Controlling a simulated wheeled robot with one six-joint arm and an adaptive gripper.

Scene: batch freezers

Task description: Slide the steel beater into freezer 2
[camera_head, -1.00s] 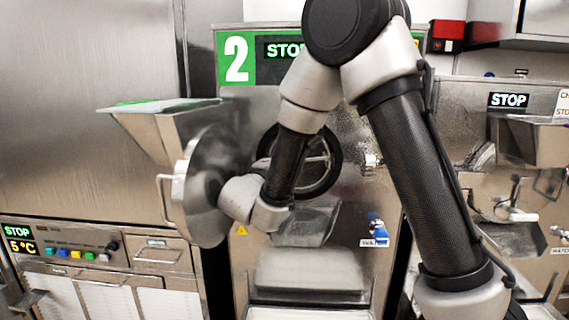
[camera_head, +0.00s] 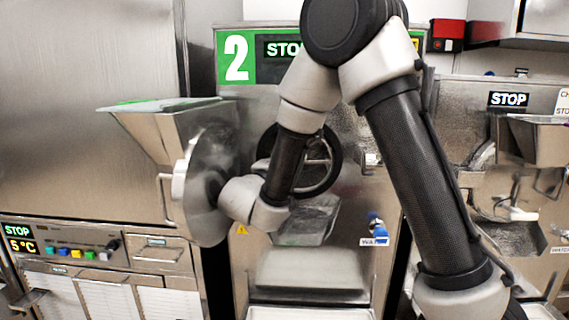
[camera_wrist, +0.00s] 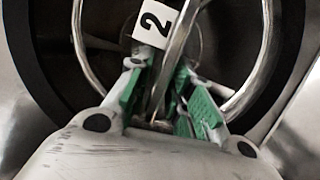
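The steel beater (camera_wrist: 84,45) shows in the wrist view as bright curved bars inside a dark ring, with a white "2" tag (camera_wrist: 154,22) on it. My gripper (camera_wrist: 165,98) has green pads on both sides of its central bar. I cannot tell whether the pads press on it. In the head view, freezer 2 (camera_head: 350,110) has a black ring (camera_head: 336,160) around its round opening, and a beater bar shows inside. My wrist and forearm cover part of the opening, and my fingers are hidden there. How deep the beater sits is unclear.
Freezer 2's round door (camera_head: 212,225) stands swung out at left, close to my wrist, beside a hopper (camera_head: 160,135). A steel chute (camera_head: 310,222) and a shelf (camera_head: 310,270) sit below the opening. Another freezer (camera_head: 460,110) stands at right.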

